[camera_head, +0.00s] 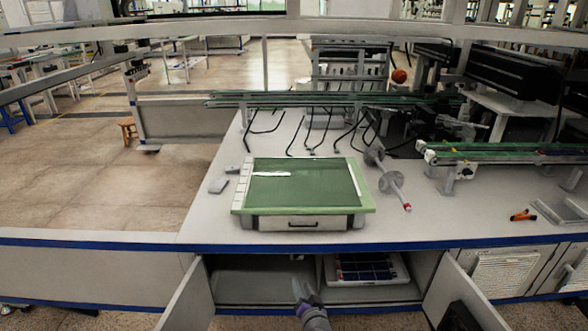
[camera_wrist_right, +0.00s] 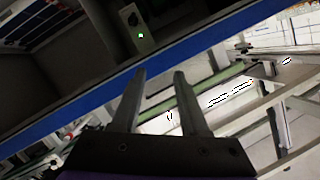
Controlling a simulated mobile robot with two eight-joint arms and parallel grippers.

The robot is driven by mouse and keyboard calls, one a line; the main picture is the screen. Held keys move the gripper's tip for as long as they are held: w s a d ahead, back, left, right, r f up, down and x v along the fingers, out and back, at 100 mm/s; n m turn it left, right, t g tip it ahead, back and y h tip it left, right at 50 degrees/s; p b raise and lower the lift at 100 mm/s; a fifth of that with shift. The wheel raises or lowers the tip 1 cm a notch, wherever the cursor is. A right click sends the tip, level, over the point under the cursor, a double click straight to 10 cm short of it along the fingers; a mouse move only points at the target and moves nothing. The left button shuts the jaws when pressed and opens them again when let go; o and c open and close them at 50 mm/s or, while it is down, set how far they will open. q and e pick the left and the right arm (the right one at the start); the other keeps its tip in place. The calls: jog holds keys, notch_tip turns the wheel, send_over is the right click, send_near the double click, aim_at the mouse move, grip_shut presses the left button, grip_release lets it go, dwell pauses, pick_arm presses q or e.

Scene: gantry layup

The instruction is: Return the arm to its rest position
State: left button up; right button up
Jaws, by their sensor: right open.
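My right gripper (camera_head: 304,292) is low at the front of the workbench, before the open cabinet under the table top. In the right wrist view its two fingers (camera_wrist_right: 160,74) stand apart with nothing between them. The gripper is empty and points toward the bench's blue edge (camera_wrist_right: 90,98). My left gripper does not show in either view.
The cabinet doors stand open at left (camera_head: 190,298) and right (camera_head: 460,292). A white tray with dark panels (camera_head: 330,272) lies inside. On the bench are a green-topped box (camera_head: 304,223), a grey spool (camera_head: 391,183) and orange-handled pliers (camera_head: 523,215).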

jog(key=s+d+r+n+g, duration=0.25)
jog(key=s+r, duration=0.25)
jog(key=s, duration=0.3)
jog(key=s+d+r+n+g, duration=0.1)
jog(key=s+d+r+g, duration=0.3)
jog(key=s, duration=0.4)
jog(key=s+d+g+h, duration=0.2)
jog(key=s+d, duration=0.2)
jog(key=s, duration=0.8)
jog(key=s+d+g+h, duration=0.15)
jog(key=s+d, duration=0.35)
jog(key=s, duration=0.8)
pick_arm(q)
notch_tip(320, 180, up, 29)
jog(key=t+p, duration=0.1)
jog(key=p, duration=2.5)
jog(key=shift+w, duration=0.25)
pick_arm(e)
notch_tip(320, 180, up, 28)
jog(key=shift+w+a+r+n+t, duration=0.15)
jog(key=shift+w+r+n+t, duration=0.1)
jog(key=shift+w+n+t, duration=0.15)
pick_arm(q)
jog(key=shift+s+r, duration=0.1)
pick_arm(e)
jog(key=shift+s, duration=0.1)
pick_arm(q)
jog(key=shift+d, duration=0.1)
